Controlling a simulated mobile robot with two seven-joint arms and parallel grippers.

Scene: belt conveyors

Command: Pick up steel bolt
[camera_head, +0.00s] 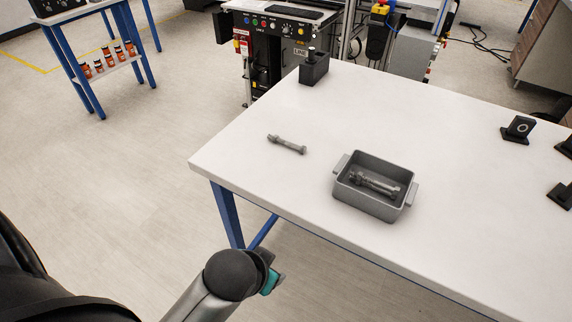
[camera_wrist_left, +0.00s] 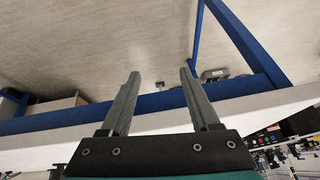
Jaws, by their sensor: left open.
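A grey steel bolt (camera_head: 287,144) lies on the white table (camera_head: 270,115), left of a grey tray (camera_head: 370,209) with two handles. More steel bolts (camera_head: 374,183) lie inside the tray; their exact number is hard to tell. My left arm comes in at the bottom of the head view, and its gripper (camera_head: 272,280) is mostly hidden behind the wrist, in front of and below the table's near edge. In the left wrist view my left gripper (camera_wrist_left: 160,85) is open, with nothing between its two fingers. No bolt shows clearly there. My right gripper does not show.
A black holder (camera_head: 314,70) stands at the table's back left corner. Black fixtures (camera_head: 518,129) stand at the right. A control panel machine (camera_head: 275,40) is behind the table. A blue-legged shelf (camera_head: 105,55) with orange bottles stands far left. Table around the loose bolt is clear.

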